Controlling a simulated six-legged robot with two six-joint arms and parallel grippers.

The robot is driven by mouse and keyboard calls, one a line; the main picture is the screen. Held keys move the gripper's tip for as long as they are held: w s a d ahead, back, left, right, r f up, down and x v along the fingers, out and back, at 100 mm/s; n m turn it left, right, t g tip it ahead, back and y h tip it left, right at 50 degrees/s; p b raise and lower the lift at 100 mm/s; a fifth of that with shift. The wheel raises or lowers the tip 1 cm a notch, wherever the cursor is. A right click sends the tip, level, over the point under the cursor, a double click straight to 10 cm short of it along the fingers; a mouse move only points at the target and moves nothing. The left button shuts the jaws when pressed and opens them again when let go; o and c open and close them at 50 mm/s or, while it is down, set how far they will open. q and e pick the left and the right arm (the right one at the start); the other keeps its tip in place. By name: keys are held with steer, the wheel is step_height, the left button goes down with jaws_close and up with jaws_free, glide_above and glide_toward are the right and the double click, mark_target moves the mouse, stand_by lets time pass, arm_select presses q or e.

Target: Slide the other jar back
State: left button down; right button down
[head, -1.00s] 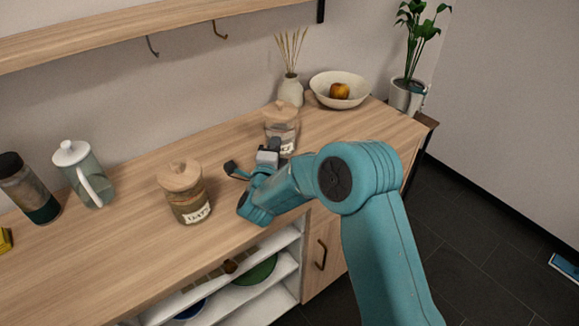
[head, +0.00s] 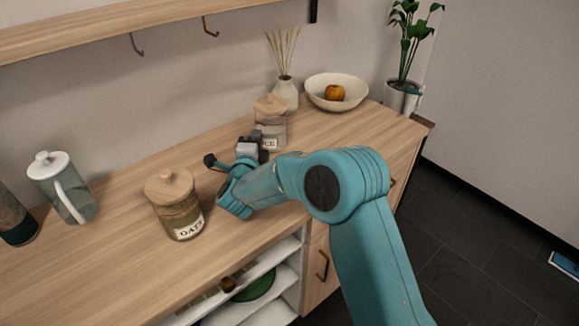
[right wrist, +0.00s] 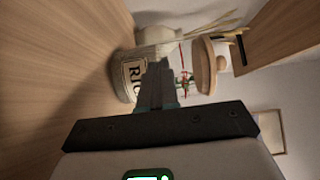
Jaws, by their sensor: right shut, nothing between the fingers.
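The rice jar (head: 271,128), clear with a wooden lid, stands upright on the wooden counter (head: 110,255), near the vase. Its label partly shows in the head view; in the right wrist view the jar (right wrist: 132,75) shows "RIC". The oats jar (head: 178,215), also wooden-lidded, stands upright nearer the counter's front, left of my right gripper. My right gripper (head: 256,143) is shut and empty at the front left side of the rice jar. In the right wrist view its fingers (right wrist: 166,84) overlap the jar; they look very close, but contact is not clear. My left gripper is not in view.
Behind the rice jar stand a reed vase (head: 285,96) and, to the right, a bowl (head: 322,98) with fruit. A glass pitcher (head: 66,190) and a dark bottle (head: 14,215) stand at the left. The counter between pitcher and rice jar is clear along the wall.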

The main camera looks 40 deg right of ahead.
steer(key=shift+s+r, duration=0.2)
steer(key=shift+w+f, duration=0.15)
steer(key=shift+w, duration=0.05)
steer(key=shift+s, duration=0.1)
steer(key=shift+a, duration=0.1)
